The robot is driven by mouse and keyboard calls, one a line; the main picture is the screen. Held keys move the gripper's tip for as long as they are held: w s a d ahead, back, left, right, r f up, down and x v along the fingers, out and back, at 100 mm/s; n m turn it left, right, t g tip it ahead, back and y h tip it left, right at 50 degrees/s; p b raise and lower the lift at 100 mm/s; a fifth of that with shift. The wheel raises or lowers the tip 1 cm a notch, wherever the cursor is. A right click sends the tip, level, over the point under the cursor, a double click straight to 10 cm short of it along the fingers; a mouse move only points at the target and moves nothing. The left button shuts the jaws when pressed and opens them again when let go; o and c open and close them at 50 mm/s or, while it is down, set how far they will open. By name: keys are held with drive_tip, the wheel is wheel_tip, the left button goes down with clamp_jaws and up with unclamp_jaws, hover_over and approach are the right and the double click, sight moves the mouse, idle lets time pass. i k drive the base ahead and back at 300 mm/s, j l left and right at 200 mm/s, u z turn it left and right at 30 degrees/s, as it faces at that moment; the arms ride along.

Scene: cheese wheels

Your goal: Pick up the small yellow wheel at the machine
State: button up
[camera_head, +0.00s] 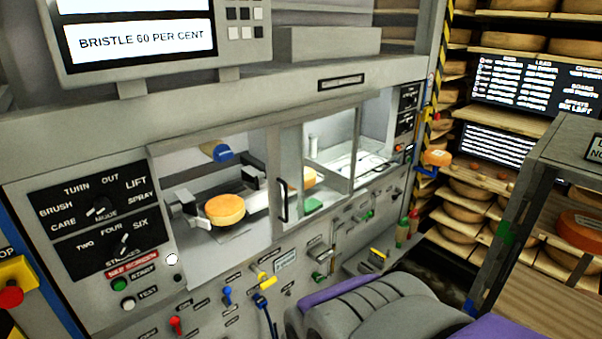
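A small yellow-orange wheel (225,209) lies flat inside the left opening of the grey machine (240,117), between dark and light clamp-like parts. A blue-ended brush-like part (217,152) hangs above it. A second yellowish wheel (306,178) shows partly behind the door frame to its right. A small orange wheel (437,158) sits on a blue holder at the machine's right end. Grey and purple parts of my own body or arm fill the bottom right. No fingertips can be made out, so the gripper's state is unclear.
A door handle (283,200) stands out right of the left opening. Knobs, levers and a blue cable (266,307) stick out from the lower panel. Shelves of large wheels (465,212) stand at right, behind a grey-topped wooden rack (555,150) with an orange wheel.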

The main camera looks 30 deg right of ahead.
sight(227, 209)
drive_tip(key=u, duration=1.35)
drive_tip(key=l+z, duration=0.1)
drive_tip(key=z, duration=0.4)
drive_tip(key=i+z, duration=0.15)
drive_tip(key=z, duration=0.3)
drive_tip(key=i+l+z, duration=0.1)
drive_tip(key=z, duration=0.4)
drive_tip(key=i+z, duration=0.1)
drive_tip(key=z, duration=0.35)
drive_tip(key=i+j, duration=0.15)
drive_tip(key=i, duration=0.25)
drive_tip(key=z, duration=0.05)
